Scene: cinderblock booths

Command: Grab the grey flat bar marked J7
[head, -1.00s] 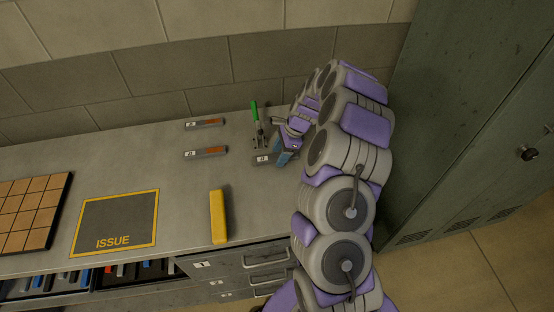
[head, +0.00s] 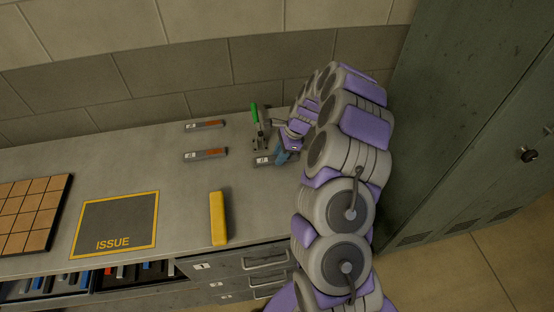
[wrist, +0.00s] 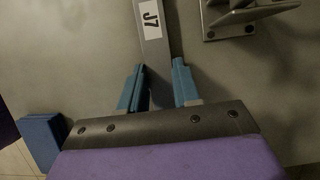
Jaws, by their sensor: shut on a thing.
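The grey flat bar marked J7 (wrist: 150,22) lies between the two blue fingers of my gripper (wrist: 160,88) in the wrist view. Its white label with J7 faces up, just beyond the fingertips. In the head view the bar (head: 264,160) is on the worktop, with its label end sticking out left of my gripper (head: 283,157). The rest of the bar is hidden by my gripper and arm. My gripper is shut on the bar, low at the worktop. Whether the bar is lifted at all, I cannot tell.
A green-handled clamp (head: 256,125) stands close behind the bar; its metal base (wrist: 240,15) shows at upper right in the wrist view. Two similar bars (head: 205,125) (head: 205,154), a yellow block (head: 218,217) and the ISSUE mat (head: 115,222) lie left. A locker (head: 460,110) stands right.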

